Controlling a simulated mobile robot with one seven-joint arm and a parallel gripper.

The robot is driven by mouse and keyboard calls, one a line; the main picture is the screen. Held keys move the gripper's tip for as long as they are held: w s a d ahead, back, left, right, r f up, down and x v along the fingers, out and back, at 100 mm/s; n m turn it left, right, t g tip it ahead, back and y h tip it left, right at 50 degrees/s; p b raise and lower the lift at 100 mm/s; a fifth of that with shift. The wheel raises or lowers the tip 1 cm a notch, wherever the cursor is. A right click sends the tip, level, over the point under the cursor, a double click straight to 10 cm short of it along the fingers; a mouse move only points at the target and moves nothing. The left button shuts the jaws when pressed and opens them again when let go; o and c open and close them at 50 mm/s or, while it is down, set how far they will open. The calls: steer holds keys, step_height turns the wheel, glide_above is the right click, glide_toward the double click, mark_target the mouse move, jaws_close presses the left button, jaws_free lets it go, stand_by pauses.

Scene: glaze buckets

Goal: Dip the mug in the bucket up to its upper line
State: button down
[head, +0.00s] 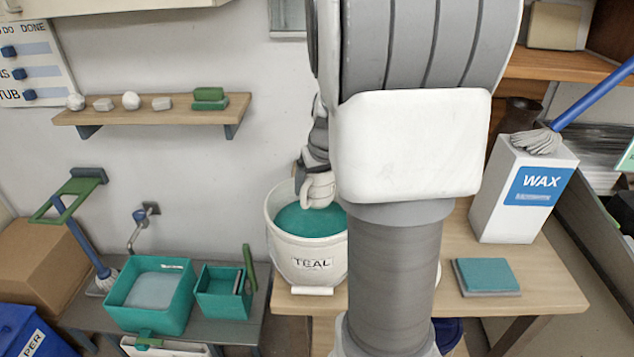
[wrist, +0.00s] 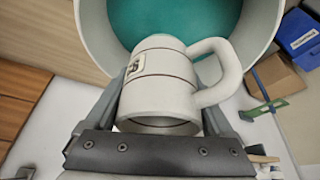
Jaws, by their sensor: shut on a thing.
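The mug (wrist: 158,95) is off-white, with thin dark lines around its body, a small square mark and a handle on the right in the wrist view. My gripper (wrist: 168,108) is shut on it, one finger at each side. In the head view the mug (head: 318,190) is small and pale below my gripper (head: 314,170), over the bucket's opening. The white bucket (head: 306,258) is labelled TEAL and holds teal glaze (head: 305,220). In the wrist view the glaze (wrist: 150,18) lies beyond the mug. I see no teal on the mug. Any gap to the glaze is hard to judge.
The bucket stands on a wooden table (head: 520,285), partly hidden by my arm. A WAX container (head: 522,195) with a blue-handled mop and a teal block (head: 487,274) are at right. Teal tubs (head: 150,310) stand at left. A wall shelf (head: 150,112) is above them.

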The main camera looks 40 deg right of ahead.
steer(key=shift+f+b, duration=2.15)
steer(key=shift+f, duration=0.35)
